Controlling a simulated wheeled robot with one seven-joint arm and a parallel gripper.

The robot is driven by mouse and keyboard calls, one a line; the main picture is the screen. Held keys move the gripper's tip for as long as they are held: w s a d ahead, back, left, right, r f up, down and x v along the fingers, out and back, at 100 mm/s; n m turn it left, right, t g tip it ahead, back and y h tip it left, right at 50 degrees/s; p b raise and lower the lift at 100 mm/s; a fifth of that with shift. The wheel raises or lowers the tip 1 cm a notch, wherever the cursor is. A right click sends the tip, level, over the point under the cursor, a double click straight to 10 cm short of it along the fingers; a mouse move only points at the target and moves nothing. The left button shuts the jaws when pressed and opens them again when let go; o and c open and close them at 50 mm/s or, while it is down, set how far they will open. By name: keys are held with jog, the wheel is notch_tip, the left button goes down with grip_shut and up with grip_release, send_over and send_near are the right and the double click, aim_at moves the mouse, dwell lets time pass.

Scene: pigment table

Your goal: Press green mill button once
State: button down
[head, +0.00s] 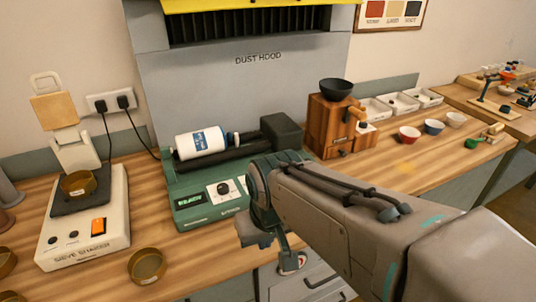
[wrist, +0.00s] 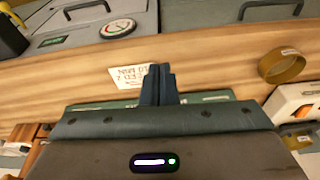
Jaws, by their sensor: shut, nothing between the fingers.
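The green mill (head: 185,213) stands on the wooden table under the dust hood, with a white jar (head: 200,143) lying on its rollers. Its front has a lit display reading READY and a black knob (head: 223,188). My arm covers the right end of that front, and I cannot make out a green button. My gripper (head: 284,252) is in front of the mill's right side, by the table's front edge. In the wrist view my gripper (wrist: 159,83) is shut and empty, and a green strip of the mill (wrist: 215,97) shows behind its palm.
The sieve shaker (head: 112,235) stands at left, with a loose brass sieve ring (head: 147,266) near the front edge. A wooden grinder (head: 333,127) and small bowls (head: 409,133) stand at right. A cabinet with a gauge (wrist: 118,28) is below the table edge.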

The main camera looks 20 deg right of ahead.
jog(key=w+d+r+m+t+y+p, duration=0.1)
jog(key=w+r+m+y+p, duration=0.1)
jog(key=w+m, duration=0.4)
jog(key=w+d+r+m+t+y+p, duration=0.1)
jog(key=w+d+r+m+p, duration=0.15)
jog(key=w+m, duration=0.35)
jog(key=w+d+r+m+t+p, duration=0.1)
jog(key=w+d+m+t, duration=0.3)
jog(key=w+d+m, duration=0.8)
jog(key=shift+d+r+h+p, duration=0.2)
jog(key=shift+d+h+p, duration=0.25)
jog(key=shift+p, duration=0.3)
notch_tip(320, 180, down, 9)
jog(key=b, duration=0.8)
jog(key=shift+r, duration=0.1)
